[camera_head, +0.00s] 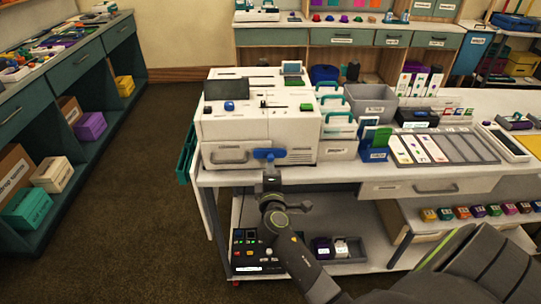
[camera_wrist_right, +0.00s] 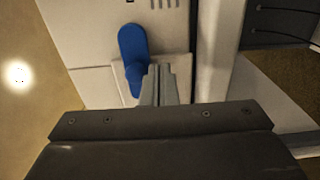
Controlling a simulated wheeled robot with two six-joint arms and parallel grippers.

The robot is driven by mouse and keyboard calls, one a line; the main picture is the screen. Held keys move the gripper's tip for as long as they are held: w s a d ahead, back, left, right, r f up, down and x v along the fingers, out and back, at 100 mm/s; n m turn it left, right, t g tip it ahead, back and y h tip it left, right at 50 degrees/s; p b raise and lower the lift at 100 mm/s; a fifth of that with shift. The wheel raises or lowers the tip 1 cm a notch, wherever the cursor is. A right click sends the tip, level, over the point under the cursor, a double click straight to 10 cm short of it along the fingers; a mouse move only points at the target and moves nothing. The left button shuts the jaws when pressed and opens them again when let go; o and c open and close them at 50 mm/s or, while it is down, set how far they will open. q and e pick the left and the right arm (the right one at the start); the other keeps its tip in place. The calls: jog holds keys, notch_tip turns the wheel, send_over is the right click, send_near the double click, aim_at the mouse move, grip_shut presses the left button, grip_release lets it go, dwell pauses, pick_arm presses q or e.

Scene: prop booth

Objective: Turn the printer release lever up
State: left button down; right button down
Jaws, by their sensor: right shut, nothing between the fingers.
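The white printer (camera_head: 225,130) stands on the workbench near its left end. Its blue release lever (camera_head: 268,153) lies roughly level across the lower front in the head view. The lever (camera_wrist_right: 132,45) also shows in the right wrist view, with its rounded end away from my fingers. My right gripper (camera_head: 270,172) is at the printer's front, just below the lever. In the wrist view my right fingers (camera_wrist_right: 160,78) are shut and empty, close beside the lever's lower end; whether they touch it I cannot tell. My left gripper is out of view.
A grey drawer handle (camera_head: 229,158) is left of the lever. The bench edge and lower shelf lie under my right arm. Blue card holder (camera_head: 374,154), trays and a grey bin (camera_head: 370,103) crowd the right. Open floor (camera_head: 130,180) lies to the left.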

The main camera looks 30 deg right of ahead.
aim_at(267, 158)
jog(key=shift+r, duration=0.1)
dwell(0.5)
jog(key=shift+w+a+r+p, duration=0.15)
jog(key=shift+a+r+p, duration=0.1)
jog(key=shift+r+p, duration=0.15)
jog(key=shift+r, duration=0.1)
jog(key=shift+w+a+r+p, duration=0.1)
jog(key=shift+a+r+p, duration=0.05)
jog(key=shift+r+p, duration=0.25)
jog(key=shift+r, duration=0.15)
dwell(0.3)
jog(key=shift+r+p, duration=0.4)
dwell(0.3)
